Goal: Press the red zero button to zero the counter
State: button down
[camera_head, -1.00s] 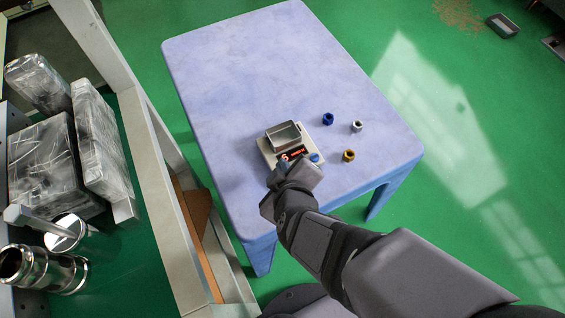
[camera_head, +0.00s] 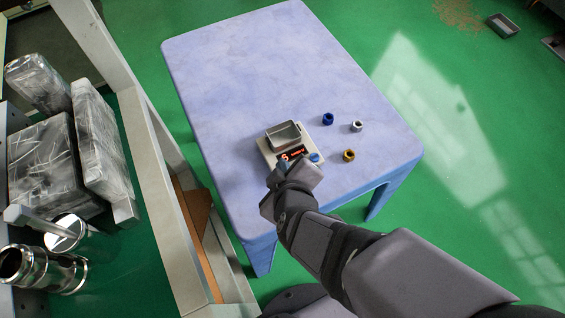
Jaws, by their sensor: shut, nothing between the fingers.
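The counter (camera_head: 267,148) is a small pale box with a grey metal tray (camera_head: 284,134) on top and a dark panel with a lit red display (camera_head: 293,155). It stands near the front edge of the blue table. My gripper (camera_head: 282,164) is at the front of the counter, low over its panel, just left of and below the display. The fingers are small in this view and partly covered by my wrist; they look shut and empty. I cannot make out the red zero button. Whether the fingertips touch the counter cannot be told.
On the blue table (camera_head: 250,70), a blue nut (camera_head: 328,119), a silver nut (camera_head: 357,126) and a gold nut (camera_head: 348,155) lie right of the counter. A small blue piece (camera_head: 315,157) shows at the counter's right corner. The table's far half is clear. A shelf with wrapped boxes (camera_head: 42,155) stands left.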

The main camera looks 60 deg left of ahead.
jog(key=shift+f, duration=0.2)
jog(key=shift+f, duration=0.25)
jog(key=shift+f+b, duration=0.4)
dwell(0.9)
jog(key=shift+r, duration=0.1)
dwell(0.3)
jog(key=shift+r+p, duration=0.75)
jog(key=shift+p, duration=0.4)
jog(key=shift+r, duration=0.15)
notch_tip(320, 180, up, 5)
jog(key=p, duration=0.5)
jog(key=shift+p, duration=0.4)
